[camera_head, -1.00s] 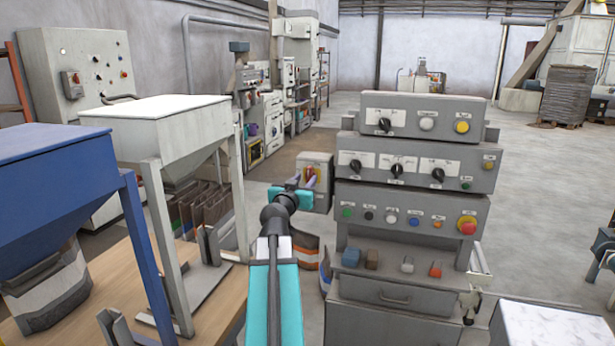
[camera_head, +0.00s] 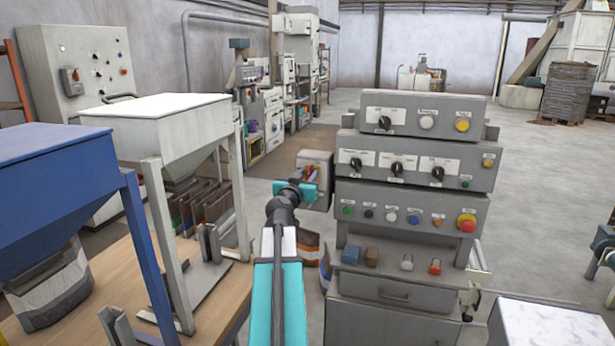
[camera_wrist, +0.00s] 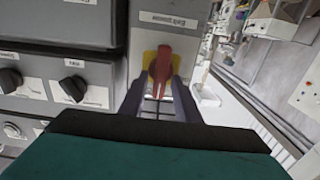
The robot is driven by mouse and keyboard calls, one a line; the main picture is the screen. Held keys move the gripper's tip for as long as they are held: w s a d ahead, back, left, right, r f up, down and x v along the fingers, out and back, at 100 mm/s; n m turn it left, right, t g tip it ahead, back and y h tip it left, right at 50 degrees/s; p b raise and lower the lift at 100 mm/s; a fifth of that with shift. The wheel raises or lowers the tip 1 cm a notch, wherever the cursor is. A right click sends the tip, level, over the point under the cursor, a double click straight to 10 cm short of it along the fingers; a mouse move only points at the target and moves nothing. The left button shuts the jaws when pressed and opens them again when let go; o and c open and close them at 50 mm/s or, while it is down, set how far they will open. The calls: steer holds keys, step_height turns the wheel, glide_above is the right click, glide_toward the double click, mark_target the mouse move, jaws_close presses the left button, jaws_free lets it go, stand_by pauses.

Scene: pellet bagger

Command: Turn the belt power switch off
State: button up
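The belt power switch is a red rotary handle (camera_wrist: 160,65) on a yellow plate, under a small label seen upside down, on a grey box. In the wrist view the handle lies along the picture's vertical. My gripper (camera_wrist: 161,88) is open, its two dark fingers on either side of the handle with yellow showing between. I cannot tell whether either finger touches it. In the head view the grey box (camera_head: 318,190) stands left of the control console, and my gripper (camera_head: 311,174) reaches its front, hiding most of the switch.
The grey console (camera_head: 413,262) with black knobs and coloured buttons stands close on the right of my arm. A white hopper (camera_head: 160,125) and a blue hopper (camera_head: 50,190) stand over a wooden table (camera_head: 105,270) on the left. Open floor lies behind the console.

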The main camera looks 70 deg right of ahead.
steer(key=shift+n+b, duration=0.3)
steer(key=n+b, duration=0.1)
steer(key=n, duration=0.1)
steer(key=n+b, duration=0.1)
steer(key=n, duration=0.1)
steer(key=shift+w+f, duration=0.1)
steer(key=shift+w, duration=0.2)
steer(key=n, duration=0.9)
steer(key=shift+w+f, duration=0.25)
steer(key=shift+w, duration=0.05)
steer(key=shift+f+n+p, duration=0.15)
steer(key=shift+n+p, duration=0.05)
steer(key=shift+n, duration=0.9)
steer(key=shift+f+n+p, duration=0.1)
steer(key=shift+n+p, duration=0.05)
steer(key=shift+n, duration=0.95)
steer(key=o, duration=0.7)
steer(key=shift+a, duration=0.15)
